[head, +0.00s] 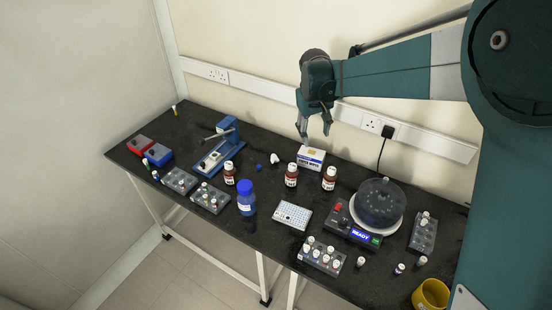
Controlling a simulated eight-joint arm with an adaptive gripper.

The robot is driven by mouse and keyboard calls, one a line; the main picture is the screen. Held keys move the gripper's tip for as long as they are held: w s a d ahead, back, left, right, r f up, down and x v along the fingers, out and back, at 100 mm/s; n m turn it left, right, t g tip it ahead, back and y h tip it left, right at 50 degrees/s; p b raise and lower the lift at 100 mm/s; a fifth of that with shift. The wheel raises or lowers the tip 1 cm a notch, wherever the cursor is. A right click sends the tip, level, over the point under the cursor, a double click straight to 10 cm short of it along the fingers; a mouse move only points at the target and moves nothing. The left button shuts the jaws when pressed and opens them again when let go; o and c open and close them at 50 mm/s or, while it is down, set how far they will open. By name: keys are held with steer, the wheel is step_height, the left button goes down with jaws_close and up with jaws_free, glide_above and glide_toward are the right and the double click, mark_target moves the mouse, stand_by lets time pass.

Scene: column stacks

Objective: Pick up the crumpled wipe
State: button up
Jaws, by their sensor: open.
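A small crumpled white thing (274,159), which looks like the crumpled wipe, lies on the dark bench toward the back, left of a white and blue wipes box (311,158). My gripper (315,137) is open and empty, fingers pointing down. It appears above and near the wipes box in the head view, up and to the right of the wipe. Its exact height over the bench is hard to tell.
Brown bottles (291,176) and a blue ball-like item (259,167) are close to the wipe. A blue lever device (217,150) stands to the left. A domed round machine (379,205) and several vial racks (321,256) fill the right and front of the black bench (185,125).

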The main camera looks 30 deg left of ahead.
steer(key=n+p, duration=0.2)
glide_above(273, 157)
steer(key=s, duration=0.1)
steer(key=shift+g+h, duration=0.3)
steer(key=shift+h, duration=0.1)
step_height(273, 157, down, 12)
steer(key=shift+a+r, duration=0.1)
steer(key=shift+a, duration=0.05)
steer(key=shift+w+f+b, duration=0.15)
steer(key=shift+f+b, duration=0.25)
steer(key=shift+f, duration=0.95)
steer(key=shift+w+d+f+b, duration=0.15)
steer(key=shift+f+b, duration=0.05)
steer(key=shift+f, duration=1.1)
steer(key=shift+w+d+f+b, duration=0.1)
steer(key=shift+w+f+b, duration=0.1)
steer(key=shift+f, duration=1.1)
steer(key=shift+c, duration=0.3)
steer(key=c, duration=0.7)
